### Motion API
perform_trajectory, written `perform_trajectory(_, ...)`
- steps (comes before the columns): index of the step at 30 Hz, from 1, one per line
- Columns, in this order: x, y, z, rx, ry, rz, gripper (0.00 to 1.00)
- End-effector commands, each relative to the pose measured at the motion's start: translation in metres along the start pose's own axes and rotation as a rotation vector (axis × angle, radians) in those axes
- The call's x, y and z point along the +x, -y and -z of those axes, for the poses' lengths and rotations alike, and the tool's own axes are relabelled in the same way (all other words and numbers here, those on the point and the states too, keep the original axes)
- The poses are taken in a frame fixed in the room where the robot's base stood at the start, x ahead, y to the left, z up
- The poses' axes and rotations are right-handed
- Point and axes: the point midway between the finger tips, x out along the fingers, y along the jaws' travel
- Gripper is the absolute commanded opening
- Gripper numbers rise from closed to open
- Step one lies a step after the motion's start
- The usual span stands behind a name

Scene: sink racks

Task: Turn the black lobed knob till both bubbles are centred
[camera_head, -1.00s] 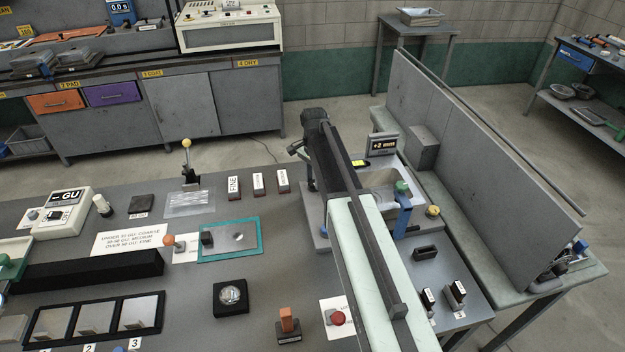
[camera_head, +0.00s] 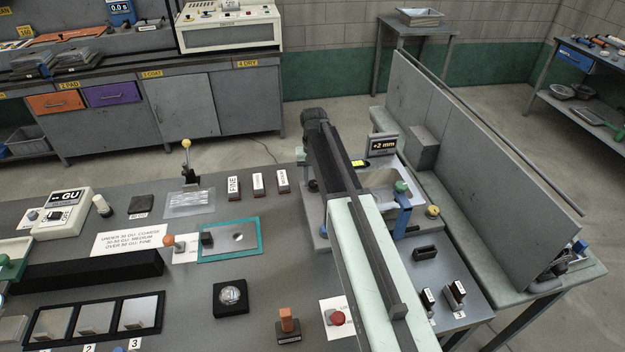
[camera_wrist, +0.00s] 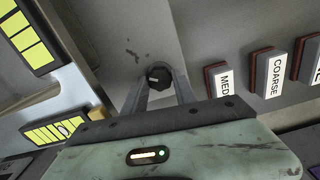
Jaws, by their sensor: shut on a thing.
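The black lobed knob (camera_wrist: 158,78) is in the upper middle of the wrist view, on a grey surface. My gripper (camera_wrist: 160,88) is shut on it, one finger on each side. A yellow-green bubble vial (camera_wrist: 28,40) shows at the upper left, partly cut off by the frame, and I cannot place its bubble surely. A second vial (camera_wrist: 50,132) lies at lower left; its bubble seems to sit towards the right part, near the dark lines. In the head view my arm hides the knob and my fingertips; a small yellow vial (camera_head: 360,163) shows beside the arm.
Labelled blocks, MED (camera_wrist: 218,80) and COARSE (camera_wrist: 273,73), stand to the right of my gripper in the wrist view. In the head view a small display (camera_head: 382,146) reads about +2 mm.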

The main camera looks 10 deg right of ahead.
Motion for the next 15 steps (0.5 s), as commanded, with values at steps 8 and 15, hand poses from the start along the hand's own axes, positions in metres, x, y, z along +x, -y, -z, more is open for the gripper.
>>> perform_trajectory(8,0.0006,0.0,-0.0006,-0.248,0.001,-0.001,0.0)
perform_trajectory(15,0.0008,0.0002,-0.0009,-0.415,0.002,0.0,0.0)
